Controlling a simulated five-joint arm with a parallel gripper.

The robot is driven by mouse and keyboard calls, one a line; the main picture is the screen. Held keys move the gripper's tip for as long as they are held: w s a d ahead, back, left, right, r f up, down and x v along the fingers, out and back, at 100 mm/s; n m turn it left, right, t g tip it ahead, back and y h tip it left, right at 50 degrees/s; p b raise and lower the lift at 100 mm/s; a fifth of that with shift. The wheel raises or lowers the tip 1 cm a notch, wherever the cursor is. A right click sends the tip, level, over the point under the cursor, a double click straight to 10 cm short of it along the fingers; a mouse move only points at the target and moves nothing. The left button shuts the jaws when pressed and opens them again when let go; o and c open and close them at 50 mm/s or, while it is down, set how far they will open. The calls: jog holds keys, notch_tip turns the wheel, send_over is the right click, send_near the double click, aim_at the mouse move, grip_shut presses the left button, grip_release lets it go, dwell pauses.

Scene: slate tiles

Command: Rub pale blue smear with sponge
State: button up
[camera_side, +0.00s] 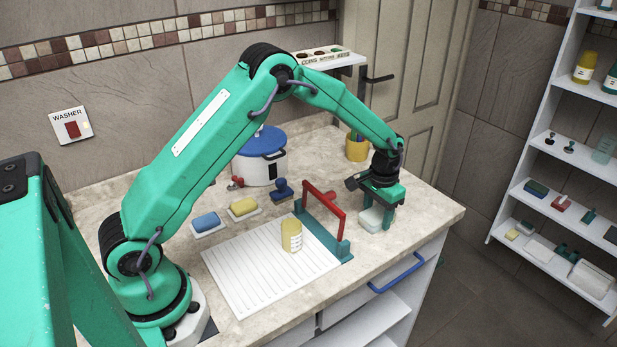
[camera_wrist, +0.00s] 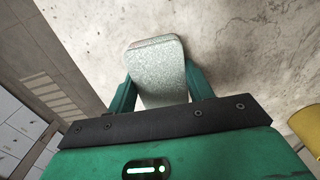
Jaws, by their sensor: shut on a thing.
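My gripper (camera_side: 378,212) is pointed down near the right front corner of the counter, shut on a pale grey-green speckled sponge (camera_side: 371,219). In the wrist view the sponge (camera_wrist: 160,75) sits between the two fingers of my gripper (camera_wrist: 161,82) and sticks out past them. In the side view its lower end is at or just above the counter; I cannot tell if it touches. I cannot make out a pale blue smear in either view; the sponge and fingers hide part of the counter.
A teal stand with a red bar (camera_side: 322,205) is just left of my gripper. Beside it are a white ribbed board (camera_side: 245,270) and a yellow cup (camera_side: 291,236). Blue (camera_side: 206,222) and yellow (camera_side: 243,206) blocks, a pot (camera_side: 262,165) and a yellow holder (camera_side: 357,150) stand farther back.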

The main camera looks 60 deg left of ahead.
aim_at(401, 209)
jog(key=shift+s, duration=0.25)
jog(key=shift+w+r, duration=0.1)
jog(key=shift+w, duration=1)
jog(key=shift+w+f, duration=0.2)
jog(key=shift+w, duration=0.05)
jog(key=shift+w+r, duration=0.15)
jog(key=shift+w, duration=3.5)
jog(key=shift+w+r, duration=0.1)
jog(key=shift+r, duration=0.85)
notch_tip(401, 209, up, 6)
jog(key=shift+a+r, duration=0.1)
